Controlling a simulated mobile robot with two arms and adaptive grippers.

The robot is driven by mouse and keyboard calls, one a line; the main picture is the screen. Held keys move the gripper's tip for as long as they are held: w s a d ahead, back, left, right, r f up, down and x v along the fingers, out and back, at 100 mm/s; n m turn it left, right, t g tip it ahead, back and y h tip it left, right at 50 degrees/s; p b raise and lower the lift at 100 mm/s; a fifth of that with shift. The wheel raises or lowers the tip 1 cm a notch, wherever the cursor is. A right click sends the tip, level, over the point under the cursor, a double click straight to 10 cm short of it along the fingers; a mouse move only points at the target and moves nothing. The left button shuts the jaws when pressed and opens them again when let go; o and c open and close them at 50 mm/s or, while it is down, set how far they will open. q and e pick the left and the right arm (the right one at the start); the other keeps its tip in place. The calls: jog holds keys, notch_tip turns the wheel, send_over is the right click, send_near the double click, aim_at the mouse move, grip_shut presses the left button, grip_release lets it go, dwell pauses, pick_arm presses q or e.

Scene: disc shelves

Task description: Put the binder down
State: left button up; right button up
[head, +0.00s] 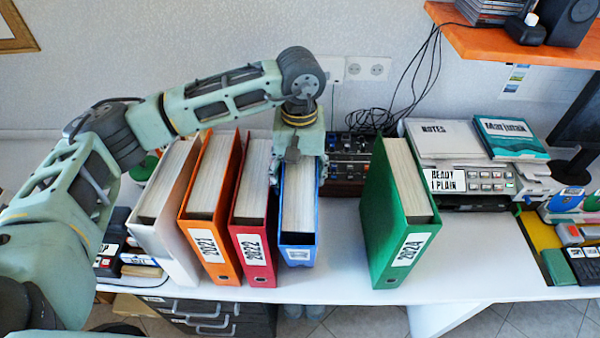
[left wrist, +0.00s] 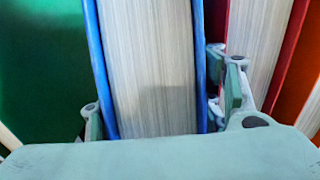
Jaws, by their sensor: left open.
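The blue binder (head: 298,235) stands upright on the white desk (head: 335,285), between the red 2022 binder (head: 252,235) and the green 2024 binder (head: 400,225). Its label is partly too small to read. My left gripper (head: 300,165) is over the back part of its top, pointing down. In the left wrist view the blue binder (left wrist: 150,60) lies between the two open fingers of my left gripper (left wrist: 163,110), one beside each cover. The fingertips' exact contact cannot be told. My right gripper does not show.
An orange 2021 binder (head: 207,240) and a white binder (head: 160,225) stand left of the red one. Bare desk lies between blue and green. A dark device (head: 348,160) is behind. An orange shelf (head: 510,45) hangs upper right.

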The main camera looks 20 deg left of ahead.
pick_arm(q)
jog(key=shift+s+d+r, duration=0.1)
jog(key=shift+r, duration=0.25)
notch_tip(320, 180, up, 10)
jog(key=b, duration=0.3)
jog(key=shift+r+b, duration=0.2)
jog(key=shift+b, duration=0.2)
jog(key=shift+r, duration=0.5)
